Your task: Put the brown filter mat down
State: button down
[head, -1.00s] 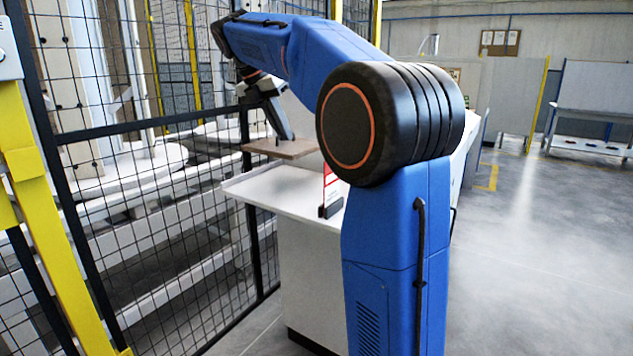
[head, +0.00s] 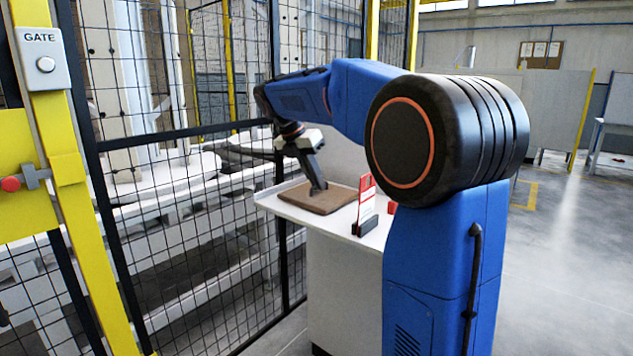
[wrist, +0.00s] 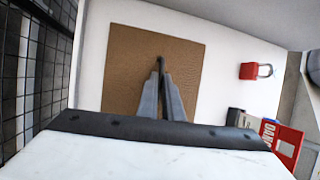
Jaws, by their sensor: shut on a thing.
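The brown filter mat (head: 322,203) is a flat square lying on the white worktop (head: 291,213), or just at its surface. It also shows in the wrist view (wrist: 125,72) as a brown square near the worktop's left side. My gripper (head: 319,188) reaches down onto the mat's middle. In the wrist view my gripper's fingertips (wrist: 160,62) are close together on the mat and shut on it. The exact grip point is small and partly hidden by the fingers.
A red padlock (wrist: 255,70) lies right of the mat. A red and white danger sign (head: 366,195) stands in a dark holder at the worktop's front. Black mesh fencing (head: 190,230) runs close along the left. Bare worktop lies between mat and padlock.

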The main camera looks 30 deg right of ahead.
jog(key=shift+f, duration=0.15)
jog(key=c, duration=1.9)
grip_release()
jog(key=v, duration=1.2)
